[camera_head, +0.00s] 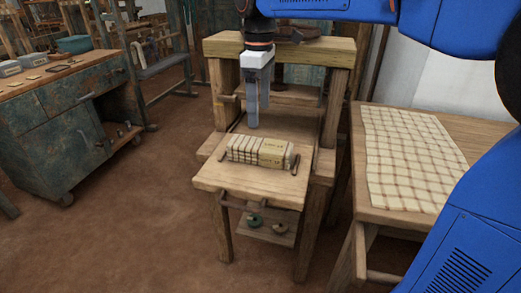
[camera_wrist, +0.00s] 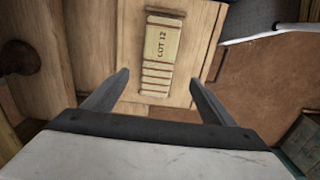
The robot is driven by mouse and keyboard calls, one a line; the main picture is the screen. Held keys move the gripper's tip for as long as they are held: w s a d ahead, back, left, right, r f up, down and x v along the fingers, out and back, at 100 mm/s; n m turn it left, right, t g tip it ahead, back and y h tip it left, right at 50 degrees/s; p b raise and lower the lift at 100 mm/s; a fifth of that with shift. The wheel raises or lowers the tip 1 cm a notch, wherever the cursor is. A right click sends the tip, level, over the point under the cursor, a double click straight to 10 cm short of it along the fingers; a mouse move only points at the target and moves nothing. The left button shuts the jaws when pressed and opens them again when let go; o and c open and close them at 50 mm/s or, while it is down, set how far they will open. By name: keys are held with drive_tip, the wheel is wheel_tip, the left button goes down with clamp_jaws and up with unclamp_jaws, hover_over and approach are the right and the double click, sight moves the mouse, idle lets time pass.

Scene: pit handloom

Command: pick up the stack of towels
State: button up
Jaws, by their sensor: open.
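The stack of towels (camera_head: 247,149) lies on a small wooden table in front of a wooden frame. My gripper (camera_head: 258,125) hangs above and behind the stack in the head view. It points down, with its fingers apart and nothing between them.
The small wooden table (camera_head: 215,177) has a dark handle at each side of the stack. A wooden table (camera_head: 384,216) with a checked cloth (camera_head: 405,160) stands at right. A worn blue-green cabinet (camera_head: 55,130) stands at left. The brown floor (camera_head: 120,235) between is clear.

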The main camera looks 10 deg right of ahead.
sight(260, 143)
wheel_tip(260, 143, down, 13)
drive_tip(key=shift+w+d+r, duration=0.1)
drive_tip(key=shift+w+r, duration=0.05)
drive_tip(key=shift+r, duration=0.05)
drive_tip(key=c, duration=1.2)
